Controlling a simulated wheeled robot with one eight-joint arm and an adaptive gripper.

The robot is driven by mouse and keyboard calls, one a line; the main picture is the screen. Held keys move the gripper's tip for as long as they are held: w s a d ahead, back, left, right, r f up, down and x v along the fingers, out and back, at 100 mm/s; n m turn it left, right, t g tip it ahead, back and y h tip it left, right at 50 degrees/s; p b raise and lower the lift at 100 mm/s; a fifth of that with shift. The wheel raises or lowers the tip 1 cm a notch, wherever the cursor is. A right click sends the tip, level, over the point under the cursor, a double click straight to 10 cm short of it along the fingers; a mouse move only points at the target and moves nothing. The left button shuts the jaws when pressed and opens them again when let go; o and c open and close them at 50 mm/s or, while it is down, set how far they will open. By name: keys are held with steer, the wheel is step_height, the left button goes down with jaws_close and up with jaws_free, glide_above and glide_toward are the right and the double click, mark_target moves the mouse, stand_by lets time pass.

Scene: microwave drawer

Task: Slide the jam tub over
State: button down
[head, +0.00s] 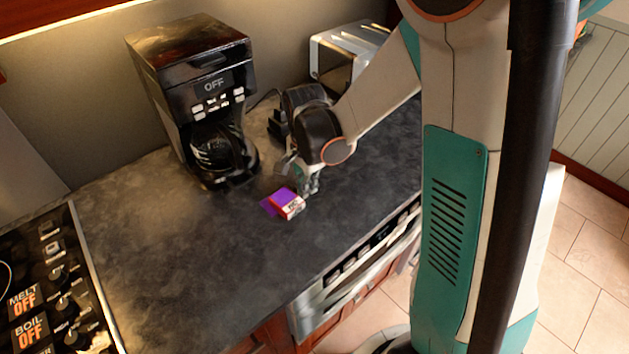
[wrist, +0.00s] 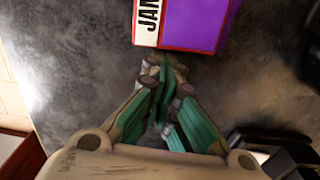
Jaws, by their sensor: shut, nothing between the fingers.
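The jam tub (head: 287,203) is a small box-shaped tub with purple, red and white faces. It sits on the dark countertop, in front of the coffee maker. My gripper (head: 307,190) is just right of the tub in the head view. In the wrist view my gripper (wrist: 162,72) is shut and empty, its fingertips close below the tub's near side. I cannot tell whether they touch it.
A black coffee maker (head: 190,75) with a glass carafe (head: 218,150) stands behind the tub. A toaster (head: 345,52) stands at the back right. The stove (head: 50,285) is at the left. The countertop (head: 180,255) is clear left and front of the tub.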

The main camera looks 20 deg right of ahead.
mark_target(266, 219)
steer(key=shift+a, duration=0.25)
steer(key=s+a, duration=0.1)
steer(key=a, duration=0.4)
steer(key=s+a, duration=0.2)
steer(key=a, duration=0.3)
steer(key=s+a+b, duration=0.1)
steer(key=a, duration=0.4)
steer(key=shift+s+a, duration=0.3)
steer(key=shift+a, duration=0.05)
steer(key=d, duration=0.2)
steer(key=w+d, duration=0.1)
steer(key=d, duration=0.1)
steer(key=shift+w+r, duration=0.1)
steer(key=shift+r, duration=0.3)
step_height(266, 219, up, 9)
steer(key=p, duration=0.3)
steer(key=s+d+r+n+t+b, duration=0.1)
steer(key=s+d+r+n+t, duration=0.6)
steer(key=s+d+n, duration=0.5)
steer(key=r+n, duration=0.2)
steer(key=shift+d+n, duration=0.25)
steer(key=shift+n, duration=0.15)
